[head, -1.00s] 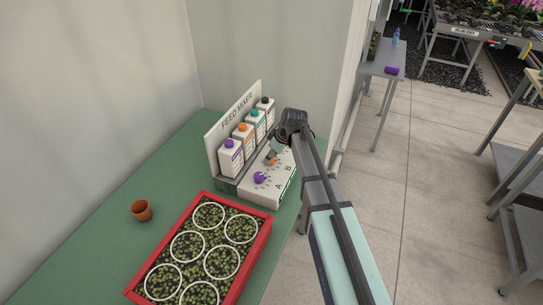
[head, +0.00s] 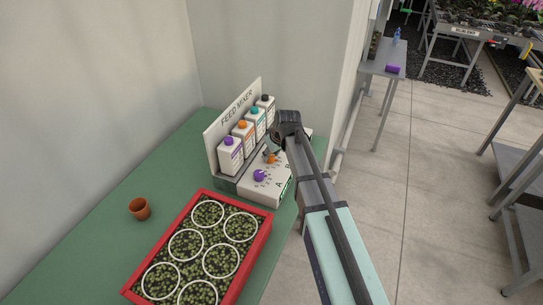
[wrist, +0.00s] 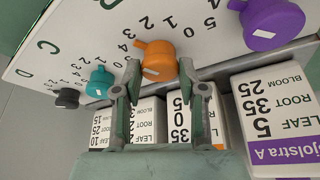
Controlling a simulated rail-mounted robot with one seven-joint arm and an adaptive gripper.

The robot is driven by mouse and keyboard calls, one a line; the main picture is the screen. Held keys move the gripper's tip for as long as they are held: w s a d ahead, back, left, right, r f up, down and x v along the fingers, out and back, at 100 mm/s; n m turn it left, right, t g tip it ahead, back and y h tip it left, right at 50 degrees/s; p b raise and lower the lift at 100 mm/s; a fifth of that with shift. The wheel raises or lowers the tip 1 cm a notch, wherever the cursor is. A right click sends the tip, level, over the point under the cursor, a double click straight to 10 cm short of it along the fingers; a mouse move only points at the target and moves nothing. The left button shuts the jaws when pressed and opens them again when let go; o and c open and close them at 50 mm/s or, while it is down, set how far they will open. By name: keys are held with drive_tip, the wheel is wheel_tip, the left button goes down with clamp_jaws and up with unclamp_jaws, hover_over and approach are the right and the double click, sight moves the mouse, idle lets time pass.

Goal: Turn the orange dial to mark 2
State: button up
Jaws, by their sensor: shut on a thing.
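The orange dial (wrist: 160,62) is on the white sloping panel of the feed mixer (head: 259,184), with printed numbers around it. Its small nub points to the upper left in the wrist view, near the 3 and 4; the exact mark is hard to tell. My gripper (wrist: 160,75) is shut on the dial, one finger on each side. In the head view the orange dial (head: 271,159) shows beside my gripper (head: 267,153), and my arm covers the panel's far part.
A purple dial (wrist: 272,24) is beside the orange one; a teal dial (wrist: 100,82) and black dial (wrist: 67,98) are on the other side. Feed bottles (head: 231,156) stand behind the dials. A red tray (head: 266,237) and terracotta pot (head: 139,209) are on the green bench.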

drive_tip(key=m, duration=0.1)
drive_tip(key=m+h+b, duration=0.1)
drive_tip(key=m, duration=0.1)
drive_tip(key=shift+a+f+m+t, duration=0.1)
drive_tip(key=shift+a+m+t, duration=0.1)
drive_tip(key=shift+m+t, duration=0.1)
drive_tip(key=m+h, duration=0.2)
drive_tip(key=m, duration=0.2)
drive_tip(key=shift+b, duration=0.35)
drive_tip(key=shift+s+a+m, duration=0.1)
drive_tip(key=shift+m, duration=0.2)
drive_tip(key=o, duration=1.1)
drive_tip(key=v, duration=1.2)
